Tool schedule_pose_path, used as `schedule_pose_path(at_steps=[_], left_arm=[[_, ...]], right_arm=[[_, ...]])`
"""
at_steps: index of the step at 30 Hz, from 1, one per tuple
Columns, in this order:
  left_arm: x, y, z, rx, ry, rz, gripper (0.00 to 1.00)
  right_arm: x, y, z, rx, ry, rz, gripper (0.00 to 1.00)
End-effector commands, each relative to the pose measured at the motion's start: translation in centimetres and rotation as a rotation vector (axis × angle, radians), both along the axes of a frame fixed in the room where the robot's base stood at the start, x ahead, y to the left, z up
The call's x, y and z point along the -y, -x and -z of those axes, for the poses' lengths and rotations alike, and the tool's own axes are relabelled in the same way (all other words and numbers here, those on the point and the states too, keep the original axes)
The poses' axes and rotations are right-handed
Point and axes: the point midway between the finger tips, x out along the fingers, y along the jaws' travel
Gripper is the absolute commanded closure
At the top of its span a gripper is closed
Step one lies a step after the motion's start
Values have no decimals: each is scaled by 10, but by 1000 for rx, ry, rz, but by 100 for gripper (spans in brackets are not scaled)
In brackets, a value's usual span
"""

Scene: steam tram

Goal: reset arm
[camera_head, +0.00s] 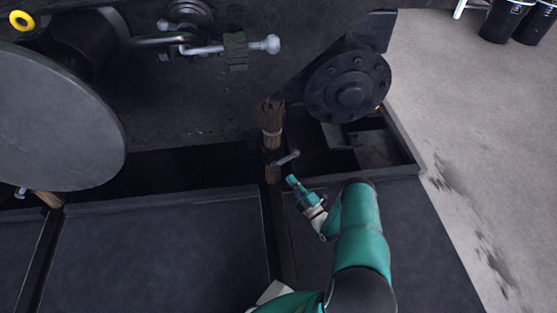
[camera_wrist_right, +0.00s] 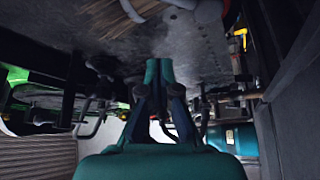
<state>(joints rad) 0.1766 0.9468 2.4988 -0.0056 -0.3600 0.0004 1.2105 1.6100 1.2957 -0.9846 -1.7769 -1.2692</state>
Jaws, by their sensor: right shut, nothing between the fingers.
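My right arm is teal and dark grey and comes up from the bottom of the head view. My right gripper (camera_head: 292,182) is shut and empty, with its tip just below a small grey lever (camera_head: 287,158) by the brush. I cannot tell whether the tip touches the lever. In the right wrist view the gripper's teal fingers (camera_wrist_right: 159,72) are together, with nothing between them. My left gripper does not show in either view.
A bristle brush (camera_head: 271,118) stands upright at the panel gap. A dark flanged hub (camera_head: 348,88) sits at upper right and a large grey disc (camera_head: 55,125) at left. A coupling screw (camera_head: 235,48) is at the top. Flat dark panels (camera_head: 160,250) lie in front; pale floor (camera_head: 470,120) is open at right.

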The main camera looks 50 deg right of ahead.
Motion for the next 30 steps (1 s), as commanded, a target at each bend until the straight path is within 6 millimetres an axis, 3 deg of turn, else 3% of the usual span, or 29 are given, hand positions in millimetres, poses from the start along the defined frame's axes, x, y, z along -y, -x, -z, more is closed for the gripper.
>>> schedule_pose_path(at_steps=[5, 8, 11, 14, 17, 20, 24, 27, 29, 30], left_arm=[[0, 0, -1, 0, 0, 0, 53], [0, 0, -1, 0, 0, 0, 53], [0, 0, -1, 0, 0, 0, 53], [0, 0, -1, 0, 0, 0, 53], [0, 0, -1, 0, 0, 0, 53], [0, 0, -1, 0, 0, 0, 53], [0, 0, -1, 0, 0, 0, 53], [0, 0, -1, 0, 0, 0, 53], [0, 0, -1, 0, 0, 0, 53], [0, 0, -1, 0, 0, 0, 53]], right_arm=[[-3, 3, 1, 1, 1, -3, 100], [-10, -6, -1, 8, 1, -22, 100], [-22, -30, -15, 32, 16, -69, 100], [-41, -69, -44, 77, 48, -146, 100], [-78, -113, -84, 124, 55, -243, 100], [-129, -158, -124, 129, 25, -333, 100], [-219, -207, -158, -20, -140, -459, 100], [-296, -212, -160, -251, -361, -537, 100], [-336, -195, -150, -431, -520, -548, 100], [-358, -176, -139, -561, -629, -534, 100]])
